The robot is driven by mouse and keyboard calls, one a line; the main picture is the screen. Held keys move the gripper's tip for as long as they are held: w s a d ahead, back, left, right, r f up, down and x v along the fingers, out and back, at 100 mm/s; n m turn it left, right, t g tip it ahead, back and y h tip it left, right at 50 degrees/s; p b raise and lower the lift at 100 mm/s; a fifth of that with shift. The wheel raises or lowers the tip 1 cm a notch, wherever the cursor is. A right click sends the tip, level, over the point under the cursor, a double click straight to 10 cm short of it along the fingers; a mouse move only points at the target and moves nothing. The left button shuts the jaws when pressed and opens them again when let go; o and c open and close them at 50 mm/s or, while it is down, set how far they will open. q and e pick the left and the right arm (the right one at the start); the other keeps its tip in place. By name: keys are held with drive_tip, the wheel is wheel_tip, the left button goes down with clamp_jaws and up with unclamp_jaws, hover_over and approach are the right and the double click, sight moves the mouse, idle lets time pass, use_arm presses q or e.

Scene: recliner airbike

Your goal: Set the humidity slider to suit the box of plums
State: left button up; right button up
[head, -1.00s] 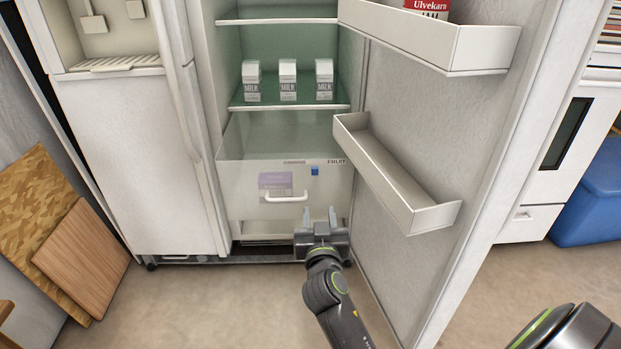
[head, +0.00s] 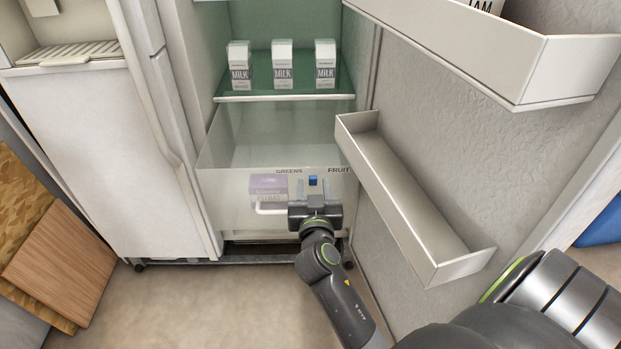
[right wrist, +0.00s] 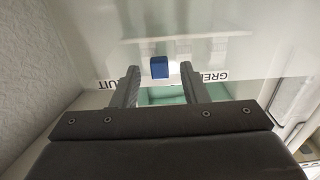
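The blue humidity slider (head: 313,180) sits on the front of the clear drawer (head: 225,185), between the words GREENS on its left and FRUIT on its right. It also shows in the right wrist view (right wrist: 159,67). The lilac box of plums (head: 268,183) is inside the drawer, behind the clear front, left of the slider. My right gripper (head: 313,188) is open at the drawer front. Its fingers stand on either side of the slider, with a gap on both sides in the right wrist view (right wrist: 160,78). My left gripper is not in view.
The white drawer handle (head: 268,209) is just left of my right gripper. The open fridge door with its lower bin (head: 420,235) stands close on the right. Milk cartons (head: 283,65) stand on the shelf above. Wooden boards (head: 65,262) lean at the left.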

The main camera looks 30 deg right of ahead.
sight(330, 177)
clamp_jaws()
idle(0.3)
drive_tip(key=shift+s+d, duration=0.5)
drive_tip(key=shift+d, duration=0.35)
drive_tip(key=shift+s+d, duration=0.45)
drive_tip(key=shift+d, duration=0.35)
drive_tip(key=shift+c, duration=1.6)
unclamp_jaws()
drive_tip(key=o, duration=0.3)
drive_tip(key=shift+s+d+r, duration=0.1)
drive_tip(key=shift+s+d, duration=0.05)
